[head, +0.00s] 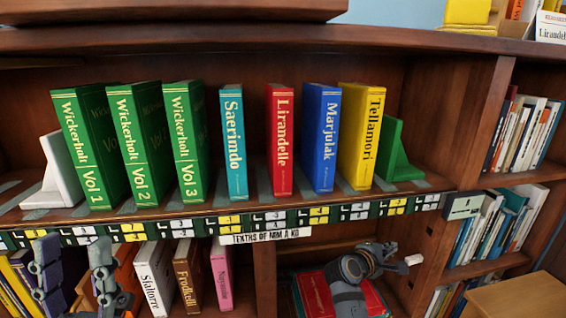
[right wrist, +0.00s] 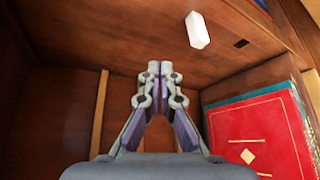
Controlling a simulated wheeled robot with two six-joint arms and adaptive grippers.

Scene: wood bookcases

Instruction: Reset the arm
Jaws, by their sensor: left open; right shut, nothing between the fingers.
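My left gripper (head: 75,272) is at the lower left of the head view, in front of the lower shelf. Its two fingers are spread apart and nothing shows between them. My right gripper (head: 388,255) is at the lower right of the middle, inside the lower compartment below the labelled shelf edge. It also shows in the right wrist view (right wrist: 154,70), where its fingers meet and hold nothing. A red book (right wrist: 258,132) lies to the right of it in that view, apart from the fingers.
The upper shelf holds three green Wickerholt volumes (head: 138,145), Saerimdo (head: 234,140), Lirandelle (head: 280,140), Marjulak (head: 321,138) and yellow Tellamori (head: 361,135) between white (head: 62,172) and green bookends (head: 398,155). A white block (right wrist: 198,30) is above right of my right gripper.

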